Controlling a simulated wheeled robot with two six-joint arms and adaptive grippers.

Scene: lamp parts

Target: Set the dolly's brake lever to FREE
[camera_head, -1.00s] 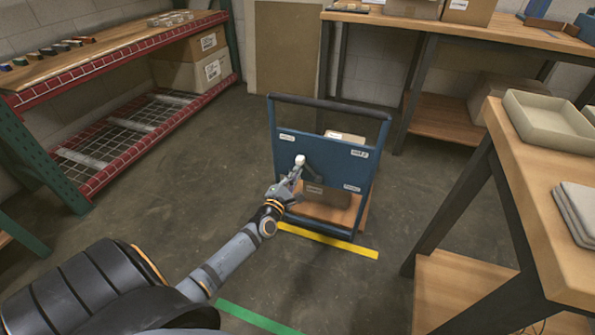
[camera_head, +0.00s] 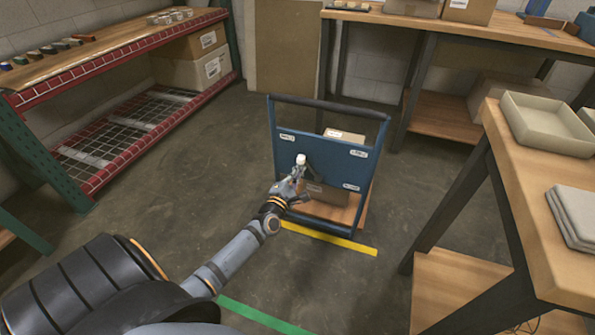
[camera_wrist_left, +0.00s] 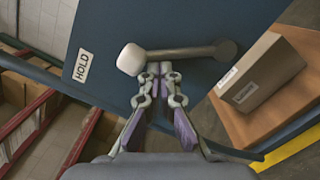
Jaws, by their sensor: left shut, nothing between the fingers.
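The dolly (camera_head: 335,160) stands mid-floor with its blue panel facing me. Its brake lever has a white knob (camera_head: 300,159), which also shows in the left wrist view (camera_wrist_left: 131,59). There a grey lever arm (camera_wrist_left: 180,53) runs from the knob right to a round pivot (camera_wrist_left: 226,50). The knob end points toward the HOLD label (camera_wrist_left: 83,66). My left gripper (camera_head: 299,176) is at the panel just below the knob. In the wrist view its fingertips (camera_wrist_left: 159,70) are together and empty, at the lever's lower edge beside the knob; contact is unclear. I cannot read a FREE label.
A cardboard box (camera_head: 325,192) rides on the dolly's wooden deck. Yellow tape (camera_head: 330,238) and green tape (camera_head: 262,315) mark the floor. A red-edged rack (camera_head: 130,125) stands left, a workbench (camera_head: 540,200) with trays right. The floor left of the dolly is clear.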

